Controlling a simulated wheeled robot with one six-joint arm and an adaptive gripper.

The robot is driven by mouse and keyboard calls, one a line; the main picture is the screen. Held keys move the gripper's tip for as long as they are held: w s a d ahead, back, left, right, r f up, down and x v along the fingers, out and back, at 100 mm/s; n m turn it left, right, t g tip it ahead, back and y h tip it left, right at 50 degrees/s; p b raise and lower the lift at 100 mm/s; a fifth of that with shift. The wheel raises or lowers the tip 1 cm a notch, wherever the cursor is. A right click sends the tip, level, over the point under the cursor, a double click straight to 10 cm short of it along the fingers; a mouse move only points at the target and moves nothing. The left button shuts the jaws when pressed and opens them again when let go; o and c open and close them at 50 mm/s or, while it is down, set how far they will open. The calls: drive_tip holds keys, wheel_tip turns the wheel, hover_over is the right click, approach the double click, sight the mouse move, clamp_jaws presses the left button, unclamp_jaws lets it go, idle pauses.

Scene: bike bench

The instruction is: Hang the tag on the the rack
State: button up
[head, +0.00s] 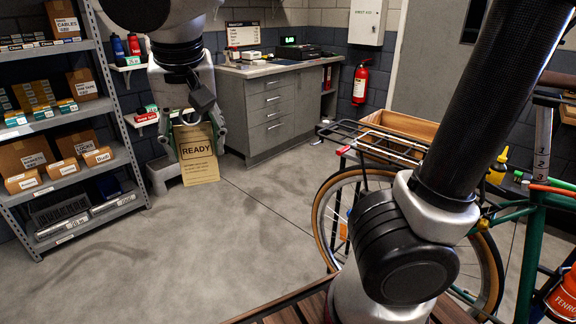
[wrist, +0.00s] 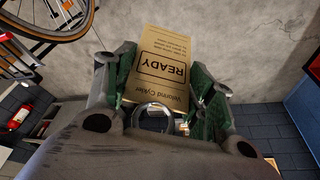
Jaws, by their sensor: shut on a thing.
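The tag (head: 199,166) is a tan card printed READY. It hangs below my gripper (head: 195,122) in the head view, left of centre and clear of the bike. The wrist view shows the tag (wrist: 163,68) between the green-padded fingers, with a pale ring (wrist: 154,116) at its near end. My gripper (wrist: 155,110) is shut on the tag; the exact contact is partly hidden. The rack (head: 372,142) is a dark tubular carrier over the bike's wheel, well to the right of the tag. A red piece sits on its left end.
My arm covers part of the bike (head: 534,240). A wooden crate (head: 412,127) stands behind the rack. Loaded shelves (head: 112,105) stand at left, a grey drawer cabinet (head: 272,112) at the back. The floor (head: 240,235) between the shelves and bike is open.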

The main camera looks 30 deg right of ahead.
drive_tip(key=w+d+f+m+g+h, duration=0.1)
drive_tip(key=w+d+f+m+g, duration=0.1)
drive_tip(key=w+d+f+m, duration=0.65)
drive_tip(key=w+d+f, duration=0.2)
drive_tip(key=d, duration=0.5)
drive_tip(key=w+d+f+m, duration=0.2)
drive_tip(key=w+d+f, duration=0.2)
drive_tip(key=d, duration=0.5)
drive_tip(key=w+d+f+m+g, duration=0.1)
drive_tip(key=w+d+f+m, duration=0.1)
drive_tip(key=d+f, duration=0.4)
drive_tip(key=shift+w+d+f, duration=0.3)
drive_tip(key=shift+w+d, duration=0.5)
drive_tip(key=shift+d, duration=0.85)
drive_tip(key=o, duration=0.8)
